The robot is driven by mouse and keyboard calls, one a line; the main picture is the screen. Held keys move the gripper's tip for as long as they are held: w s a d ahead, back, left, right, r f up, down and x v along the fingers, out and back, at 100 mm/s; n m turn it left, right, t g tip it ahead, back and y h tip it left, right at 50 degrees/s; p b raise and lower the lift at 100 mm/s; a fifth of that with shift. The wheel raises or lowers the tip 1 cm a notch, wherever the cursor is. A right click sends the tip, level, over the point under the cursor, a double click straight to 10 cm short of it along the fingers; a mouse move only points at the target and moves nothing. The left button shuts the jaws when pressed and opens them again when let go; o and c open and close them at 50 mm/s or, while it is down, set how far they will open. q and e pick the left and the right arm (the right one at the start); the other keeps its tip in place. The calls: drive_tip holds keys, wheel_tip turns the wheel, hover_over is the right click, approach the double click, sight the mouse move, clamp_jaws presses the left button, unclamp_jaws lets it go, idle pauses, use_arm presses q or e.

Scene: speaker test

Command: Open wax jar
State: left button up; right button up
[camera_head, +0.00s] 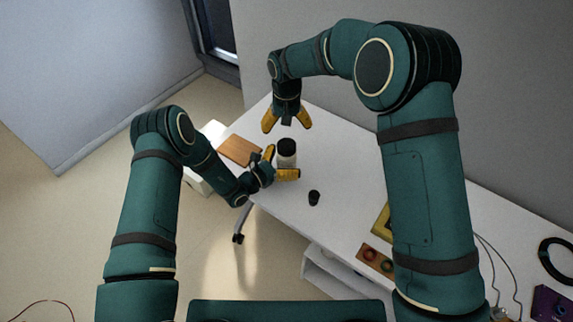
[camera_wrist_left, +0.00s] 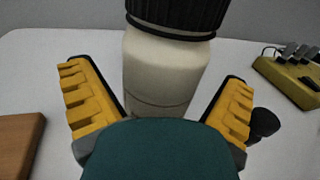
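The wax jar (camera_head: 287,160) stands upright on the white table, with a pale body and a black ribbed lid (camera_head: 286,146) on top. It also shows in the left wrist view (camera_wrist_left: 160,75), where its base is hidden. My left gripper (camera_head: 281,163) is open, its yellow fingers on either side of the jar with visible gaps to it in the left wrist view. My right gripper (camera_head: 287,122) is open and empty, pointing down above and behind the lid, apart from it.
A small black object (camera_head: 314,198) stands on the table right of the jar. A brown board (camera_head: 240,150) lies to the left. A wooden piece with rings (camera_head: 375,258) and a yellow device (camera_wrist_left: 290,78) are to the right.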

sight(286, 145)
use_arm(q)
clamp_jaws()
use_arm(e)
drive_tip(key=m, duration=1.2)
drive_tip(key=shift+m, duration=0.4)
drive_tip(key=m, duration=0.3)
drive_tip(key=shift+s+m, duration=0.1)
drive_tip(key=shift+m, duration=0.2)
drive_tip(key=m, duration=0.3)
drive_tip(key=shift+m, duration=0.4)
drive_tip(key=m, duration=0.6)
drive_tip(key=shift+f+m, duration=0.3)
drive_tip(key=shift+m, duration=0.1)
wheel_tip(286, 145, down, 7)
drive_tip(key=shift+f, duration=0.2)
